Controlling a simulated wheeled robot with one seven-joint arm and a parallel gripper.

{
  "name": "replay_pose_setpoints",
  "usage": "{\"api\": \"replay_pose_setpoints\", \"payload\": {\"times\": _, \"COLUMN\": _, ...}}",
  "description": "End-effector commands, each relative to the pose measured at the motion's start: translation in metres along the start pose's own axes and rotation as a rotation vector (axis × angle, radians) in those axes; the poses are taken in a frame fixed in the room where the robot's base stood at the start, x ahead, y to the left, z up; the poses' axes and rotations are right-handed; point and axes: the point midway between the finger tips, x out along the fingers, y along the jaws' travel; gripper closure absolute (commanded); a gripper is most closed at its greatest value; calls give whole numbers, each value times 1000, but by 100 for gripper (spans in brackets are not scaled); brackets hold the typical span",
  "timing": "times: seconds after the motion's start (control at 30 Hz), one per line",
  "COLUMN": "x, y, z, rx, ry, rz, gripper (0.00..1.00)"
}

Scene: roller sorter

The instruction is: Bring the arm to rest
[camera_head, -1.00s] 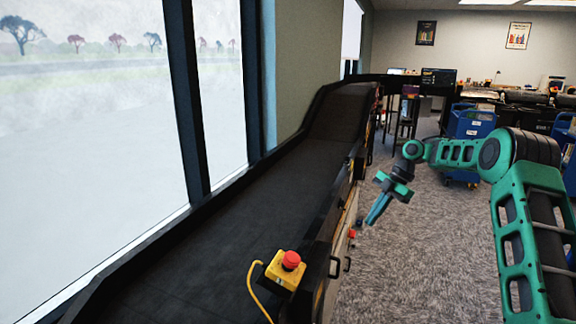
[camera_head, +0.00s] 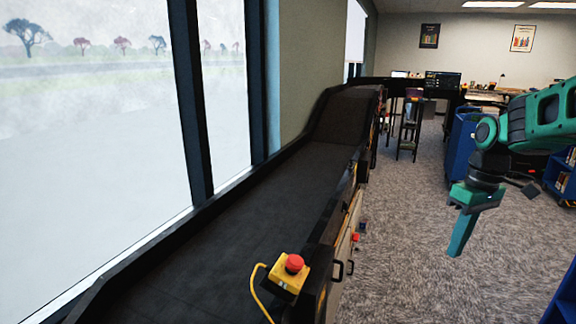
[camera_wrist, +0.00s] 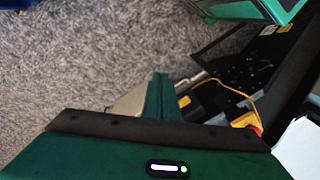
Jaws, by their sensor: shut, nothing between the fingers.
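My gripper (camera_head: 460,240) hangs at the right of the head view, its fingers pointing down over the carpet. It is shut and empty, and stands apart to the right of the conveyor. In the wrist view the closed green fingers (camera_wrist: 160,98) stick out past the dark edge of my gripper body. My green arm comes in from the right edge of the head view.
A black conveyor (camera_head: 225,240) runs along the windows on the left. A yellow box with a red button (camera_head: 290,275) sits on its near edge. Blue carts (camera_head: 463,145) stand behind my arm. A blue shelf (camera_head: 560,175) is at right. Carpet (camera_head: 410,270) between is clear.

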Motion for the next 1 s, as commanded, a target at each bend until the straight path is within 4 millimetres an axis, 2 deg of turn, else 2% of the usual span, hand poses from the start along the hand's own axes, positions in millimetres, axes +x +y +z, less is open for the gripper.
{"api": "replay_pose_setpoints", "payload": {"times": 0.03, "x": -2, "y": -6, "z": 21, "rx": 76, "ry": 1, "rz": 14, "gripper": 100}}
{"api": "replay_pose_setpoints", "payload": {"times": 0.3, "x": 9, "y": -33, "z": 130, "rx": 525, "ry": 4, "rz": 71, "gripper": 100}}
{"api": "replay_pose_setpoints", "payload": {"times": 0.5, "x": 29, "y": -55, "z": 199, "rx": 806, "ry": 11, "rz": 94, "gripper": 100}}
{"api": "replay_pose_setpoints", "payload": {"times": 0.6, "x": 38, "y": -62, "z": 220, "rx": 895, "ry": 14, "rz": 99, "gripper": 100}}
{"api": "replay_pose_setpoints", "payload": {"times": 0.7, "x": 43, "y": -66, "z": 232, "rx": 946, "ry": 14, "rz": 102, "gripper": 100}}
{"api": "replay_pose_setpoints", "payload": {"times": 1.0, "x": 45, "y": -68, "z": 236, "rx": 962, "ry": 14, "rz": 103, "gripper": 100}}
